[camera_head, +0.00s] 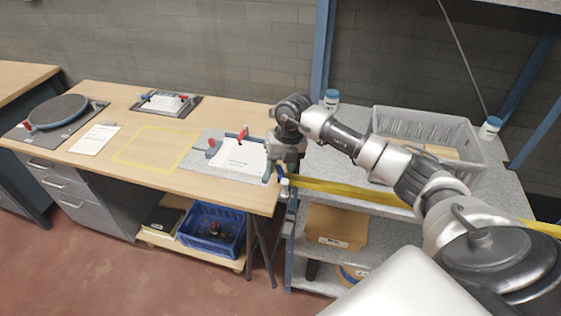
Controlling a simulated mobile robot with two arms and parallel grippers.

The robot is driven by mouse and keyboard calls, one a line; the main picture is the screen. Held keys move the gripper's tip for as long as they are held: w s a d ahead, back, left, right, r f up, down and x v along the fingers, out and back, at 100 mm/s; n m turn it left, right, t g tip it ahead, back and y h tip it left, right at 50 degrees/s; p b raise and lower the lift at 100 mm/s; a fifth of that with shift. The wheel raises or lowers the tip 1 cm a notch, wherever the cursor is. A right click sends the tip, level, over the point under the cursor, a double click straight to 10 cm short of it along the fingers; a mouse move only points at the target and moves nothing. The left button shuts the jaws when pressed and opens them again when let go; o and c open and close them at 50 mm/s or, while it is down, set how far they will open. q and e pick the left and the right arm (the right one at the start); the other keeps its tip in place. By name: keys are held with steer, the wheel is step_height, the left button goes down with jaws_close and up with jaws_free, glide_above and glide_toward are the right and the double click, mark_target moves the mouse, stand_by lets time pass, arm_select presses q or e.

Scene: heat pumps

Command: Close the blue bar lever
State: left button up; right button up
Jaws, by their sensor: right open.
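A fixture plate (195,166) lies at the right end of the wooden table. My right gripper (275,176) is open at the table's right edge, beside the sheet's right side, pointing down. Blue parts show at its fingertips, and its body hides what lies behind. My left gripper is not in view.
A yellow band (345,188) crosses the shelf front under my right arm. A grey bin (468,150) and white jars stand on the shelf (512,200). A second clamp fixture (150,104) and a round plate (58,112) are farther left. The yellow-outlined table area (155,147) is clear.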

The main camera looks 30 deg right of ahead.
jaws_close()
steer(key=shift+d+m, duration=0.15)
steer(key=shift+m, duration=0.15)
steer(key=shift+s+d+m, duration=0.35)
steer(key=shift+d+m, duration=0.15)
steer(key=shift+m, duration=0.7)
steer(key=shift+s+d+m+t+h, duration=0.2)
steer(key=shift+s+d+m, duration=0.1)
steer(key=shift+m, duration=0.5)
steer(key=shift+s+d+m+t+h, duration=0.1)
steer(key=shift+s+d+m+t, duration=0.15)
steer(key=shift+m, duration=0.55)
jaws_free()
steer(key=shift+b, duration=0.3)
